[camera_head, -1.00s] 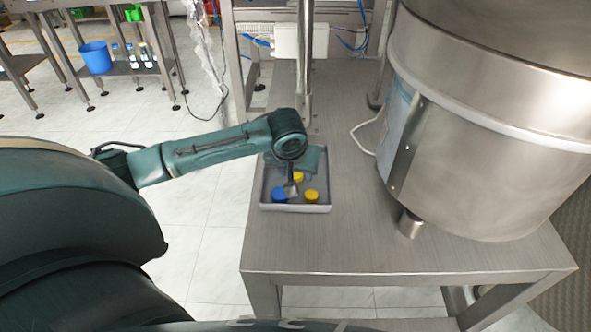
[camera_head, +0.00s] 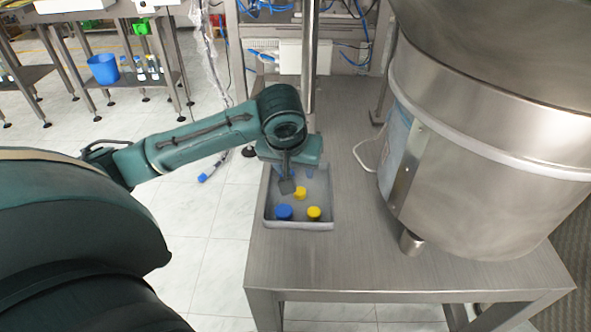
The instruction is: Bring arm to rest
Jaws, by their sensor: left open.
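My left arm comes in from the left, and its gripper (camera_head: 288,178) hangs over the grey tray (camera_head: 299,226) on the metal table. The gripper is open with no cap seen in it, above the back part of the tray. In the tray lie a blue cap (camera_head: 284,212), a yellow cap (camera_head: 314,213) at front right, and another yellow cap (camera_head: 300,193) further back. The wrist hides part of the tray's back edge. My right gripper is not in view.
A large steel feeder bowl (camera_head: 480,150) stands on the right of the steel table (camera_head: 350,255). A metal post (camera_head: 309,50) rises behind the tray. The table is clear in front of the tray. A blue bucket (camera_head: 103,69) sits on a shelf at far left.

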